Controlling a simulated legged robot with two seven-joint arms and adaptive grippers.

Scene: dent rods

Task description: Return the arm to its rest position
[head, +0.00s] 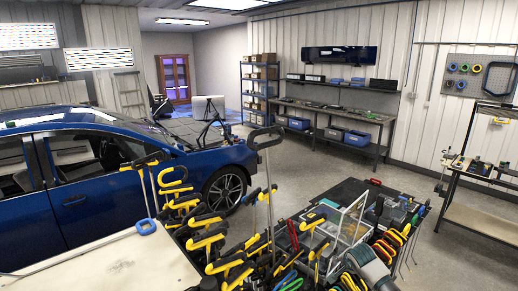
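Neither of my arms can be clearly made out in the head view, and no gripper shows. Many dent rods with yellow and black handles (208,238) stand close together at the bottom centre.
A blue car (100,180) stands at the left behind the rods. A clear organiser box (340,228) and coloured-handled tools (393,240) lie at the lower right. A workbench (335,112) lines the back wall, and a side table (480,215) is at the right.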

